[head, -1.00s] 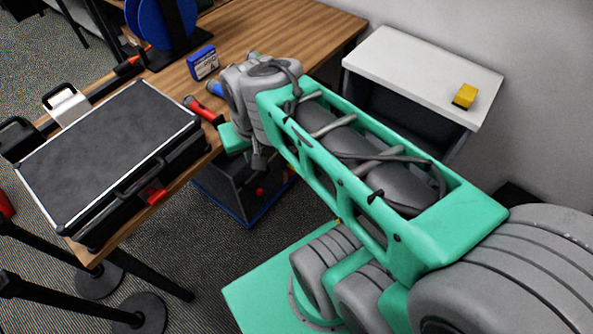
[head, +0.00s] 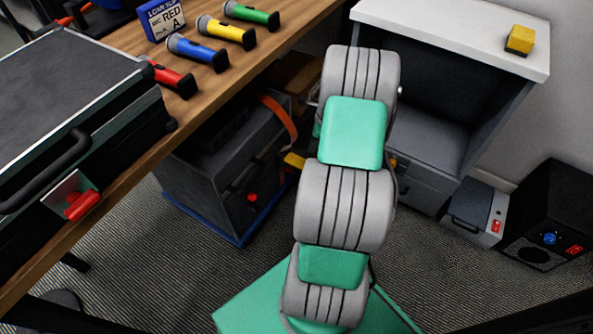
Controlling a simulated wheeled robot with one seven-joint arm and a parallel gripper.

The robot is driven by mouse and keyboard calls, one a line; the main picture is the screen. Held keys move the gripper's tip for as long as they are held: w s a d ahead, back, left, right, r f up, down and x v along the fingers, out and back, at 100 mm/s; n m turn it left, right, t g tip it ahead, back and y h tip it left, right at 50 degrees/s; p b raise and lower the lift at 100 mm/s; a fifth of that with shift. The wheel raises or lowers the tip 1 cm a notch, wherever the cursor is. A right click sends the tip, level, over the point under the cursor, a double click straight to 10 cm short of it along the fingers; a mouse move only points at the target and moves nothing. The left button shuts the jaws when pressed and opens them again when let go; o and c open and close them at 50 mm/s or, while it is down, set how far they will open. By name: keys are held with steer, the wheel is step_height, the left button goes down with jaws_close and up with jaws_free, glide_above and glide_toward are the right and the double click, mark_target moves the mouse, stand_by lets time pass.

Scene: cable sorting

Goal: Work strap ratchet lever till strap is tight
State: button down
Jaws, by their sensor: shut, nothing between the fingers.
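An orange strap (head: 277,117) runs over the right end of a dark grey case (head: 215,175) under the wooden table. The case stands on a blue-edged base on the carpet. A small red part (head: 252,197) shows on the case's front, with dark fittings beside it. I cannot make out a ratchet lever or tell how tight the strap is. My grey and green arm stands upright in the middle of the head view, just right of the case, and covers what is behind it. My gripper is not visible.
The wooden table (head: 125,165) holds a black case (head: 75,95) and several torches. A white-topped cabinet (head: 455,30) with a yellow block (head: 520,40) stands behind my arm. A grey box (head: 480,212) and a black box (head: 545,215) sit at right. Carpet lies open in front.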

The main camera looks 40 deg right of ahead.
steer(key=shift+w+d+f+m, duration=0.1)
steer(key=shift+d+f+m, duration=0.15)
steer(key=shift+f, duration=0.55)
